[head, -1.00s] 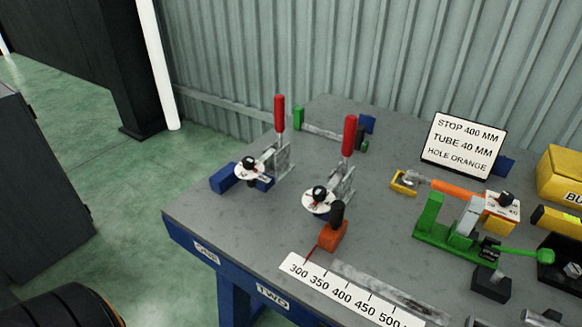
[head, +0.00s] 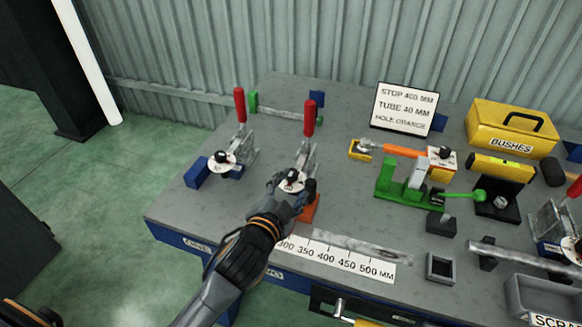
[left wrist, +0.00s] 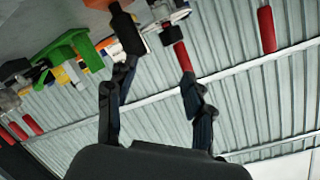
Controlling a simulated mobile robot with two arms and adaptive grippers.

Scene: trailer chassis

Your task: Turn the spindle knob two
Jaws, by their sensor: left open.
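The right one, above where the TWO label was, has a white disc (head: 293,184) with a black spindle knob (head: 292,174). My left gripper (head: 291,190) is open at this knob, its fingers around or just in front of it; contact cannot be told. In the left wrist view my open fingers (left wrist: 152,95) point toward the black knob (left wrist: 170,36) and the red handle (left wrist: 183,56) behind it. The other clamp's knob (head: 222,156) stands free to the left.
An orange stop block (head: 308,211) with a black handle sits close to the right finger, beside the ruler (head: 340,262). A sign (head: 404,108) and yellow bushes box (head: 512,128) are behind.

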